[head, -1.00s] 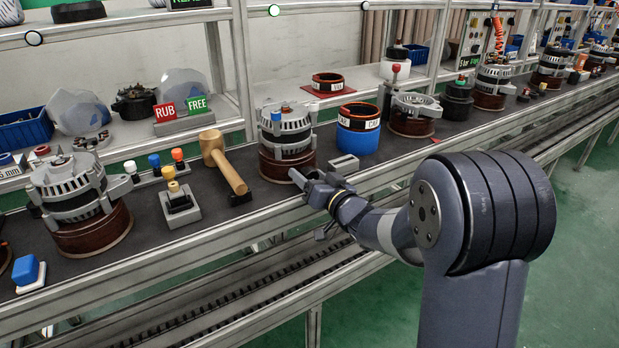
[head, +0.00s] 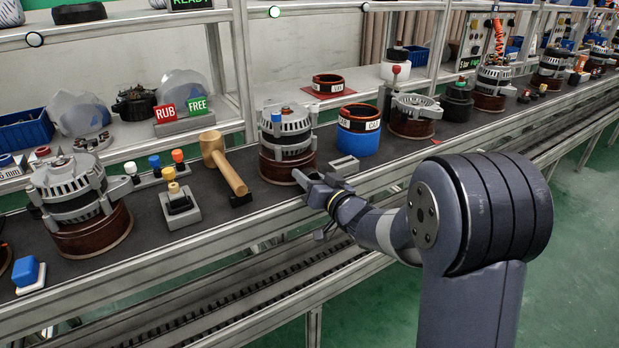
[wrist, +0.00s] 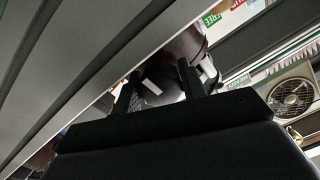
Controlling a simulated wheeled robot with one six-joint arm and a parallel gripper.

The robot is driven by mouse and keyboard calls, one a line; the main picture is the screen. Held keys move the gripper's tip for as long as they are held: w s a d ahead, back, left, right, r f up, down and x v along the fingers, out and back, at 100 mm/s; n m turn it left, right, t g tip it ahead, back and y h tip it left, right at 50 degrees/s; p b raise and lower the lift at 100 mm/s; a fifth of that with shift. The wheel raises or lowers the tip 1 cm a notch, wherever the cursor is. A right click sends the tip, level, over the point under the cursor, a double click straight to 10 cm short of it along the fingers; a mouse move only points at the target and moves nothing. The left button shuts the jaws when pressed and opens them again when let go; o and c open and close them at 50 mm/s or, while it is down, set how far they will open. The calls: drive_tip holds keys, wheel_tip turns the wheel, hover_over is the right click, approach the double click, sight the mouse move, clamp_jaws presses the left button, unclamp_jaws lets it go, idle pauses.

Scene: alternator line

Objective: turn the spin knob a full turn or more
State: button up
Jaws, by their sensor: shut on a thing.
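The middle alternator (head: 286,128) stands upright on a round brown base (head: 282,166) near the front edge of the bench. My gripper (head: 307,180) is at the front right of this base, its fingers pointing at it and shut on the spin knob. The knob is hidden by the fingers in the head view, so its angle cannot be told. In the wrist view, my two dark fingers (wrist: 157,76) stand either side of a dark, shaded shape with a pale patch, too dim to make out fully.
A wooden mallet (head: 224,166) lies left of the base. A small grey block (head: 344,165) and a blue-based ring (head: 359,138) stand close on the right. Another alternator (head: 70,184) is further left. The bench's metal front rail (head: 235,222) runs beneath my wrist.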

drive_tip(key=n+b, duration=0.3)
drive_tip(key=n, duration=0.2)
drive_tip(key=shift+f+n+b, duration=0.15)
drive_tip(key=shift+n+b, duration=0.15)
drive_tip(key=n+b, duration=0.2)
drive_tip(key=n, duration=0.3)
drive_tip(key=shift+h+b, duration=0.3)
drive_tip(key=shift+b, duration=0.1)
drive_tip(key=o, duration=1)
drive_tip(key=shift+c, duration=0.2)
drive_tip(key=shift+r, duration=0.2)
